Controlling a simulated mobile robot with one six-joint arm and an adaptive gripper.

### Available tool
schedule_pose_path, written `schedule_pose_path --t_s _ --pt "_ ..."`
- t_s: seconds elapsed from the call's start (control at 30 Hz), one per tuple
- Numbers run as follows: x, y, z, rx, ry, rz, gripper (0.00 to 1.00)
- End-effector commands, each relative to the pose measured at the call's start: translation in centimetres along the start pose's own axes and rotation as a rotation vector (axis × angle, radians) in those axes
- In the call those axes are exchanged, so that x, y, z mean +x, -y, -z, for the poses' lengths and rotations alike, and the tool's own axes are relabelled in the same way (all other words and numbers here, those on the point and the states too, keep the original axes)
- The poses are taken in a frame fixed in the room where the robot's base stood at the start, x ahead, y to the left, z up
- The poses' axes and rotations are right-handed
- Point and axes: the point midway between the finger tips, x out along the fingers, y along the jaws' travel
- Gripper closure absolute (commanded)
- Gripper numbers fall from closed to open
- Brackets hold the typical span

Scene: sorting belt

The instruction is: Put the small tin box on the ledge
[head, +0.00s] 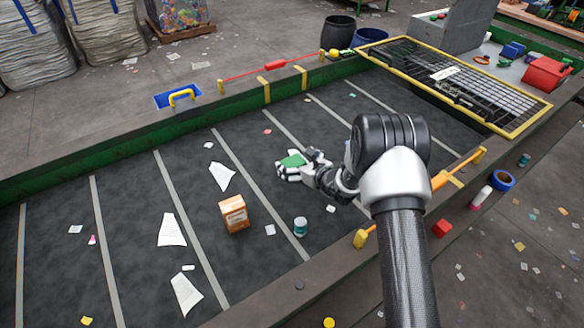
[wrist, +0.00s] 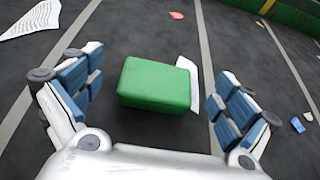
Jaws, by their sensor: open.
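The small tin box looks like the plain green block between my fingers in the wrist view (wrist: 155,84); it also shows in the head view (head: 293,160), partly hidden by my gripper. It appears to lie on the dark belt (head: 130,215). My gripper (head: 288,169) is low over the belt, open, with a blue-padded finger on each side of the box and gaps between. A grey ledge (head: 312,266) runs along the belt's near side, partly hidden by my arm. Another grey ledge (head: 110,140) runs along the far side.
White paper scraps (head: 172,230) lie around. A yellow-framed grate (head: 455,82) is at the right.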

Motion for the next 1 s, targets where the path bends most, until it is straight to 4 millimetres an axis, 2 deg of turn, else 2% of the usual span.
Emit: schedule_pose_path --t_s 0.13,0.3,0.43,0.7,1.0 --pt "1.1 0.0 0.2 0.000 0.001 0.000 0.03" --pt "3.7 -0.1 0.8 0.000 0.000 -0.001 0.03" --pt "5.1 0.0 0.6 0.000 0.000 0.000 0.03" --pt "5.4 0.0 0.4 0.001 0.000 0.001 0.03" --pt "5.3 0.0 0.4 0.001 0.000 0.001 0.23"
